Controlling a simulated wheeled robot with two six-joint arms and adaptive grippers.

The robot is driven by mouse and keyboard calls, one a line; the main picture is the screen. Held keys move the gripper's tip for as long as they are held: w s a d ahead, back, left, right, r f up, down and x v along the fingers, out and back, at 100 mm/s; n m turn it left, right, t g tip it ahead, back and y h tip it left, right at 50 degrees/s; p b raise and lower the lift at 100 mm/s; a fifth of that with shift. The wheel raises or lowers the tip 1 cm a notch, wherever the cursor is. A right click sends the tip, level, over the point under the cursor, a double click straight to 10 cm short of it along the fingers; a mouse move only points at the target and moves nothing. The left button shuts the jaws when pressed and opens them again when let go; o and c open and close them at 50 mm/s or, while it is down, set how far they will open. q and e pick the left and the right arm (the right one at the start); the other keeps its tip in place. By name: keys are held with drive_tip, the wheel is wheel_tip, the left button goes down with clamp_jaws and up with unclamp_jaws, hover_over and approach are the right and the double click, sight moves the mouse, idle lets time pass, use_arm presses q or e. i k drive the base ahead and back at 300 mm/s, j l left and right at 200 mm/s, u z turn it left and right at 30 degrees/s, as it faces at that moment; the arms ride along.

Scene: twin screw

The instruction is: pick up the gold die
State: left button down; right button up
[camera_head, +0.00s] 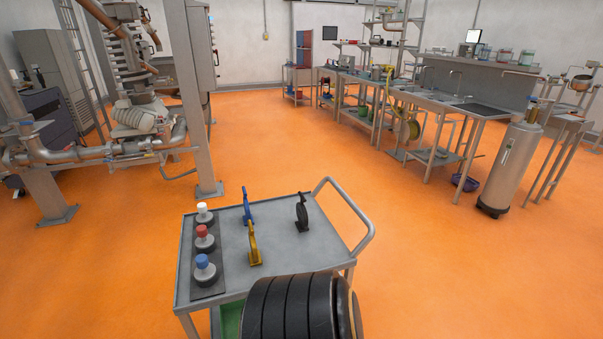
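The gold die (254,246) stands upright on the grey top of a wheeled cart (277,238), near the middle of that top. It is a thin yellow piece with a ring-shaped upper part on a small foot. A blue die (247,207) of similar shape stands behind it, and a black one (301,213) stands to its right and farther back. Neither of my grippers is in view, and nothing touches the gold die.
Three flasks with white (203,208), red (202,231) and blue caps (202,262) stand on a dark mat along the cart's left edge. The cart's handle (352,206) rises at right. Orange floor around the cart is clear.

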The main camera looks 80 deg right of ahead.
sight(255, 259)
drive_tip(key=z, duration=2.25)
drive_tip(key=i+l, duration=0.1)
drive_tip(key=l, duration=0.3)
drive_tip(key=i+l, duration=0.15)
drive_tip(key=l, duration=0.25)
drive_tip(key=i+l+u, duration=0.1)
drive_tip(key=l, duration=0.3)
drive_tip(key=i+l, duration=0.1)
drive_tip(key=l, duration=0.3)
drive_tip(key=u, duration=1.6)
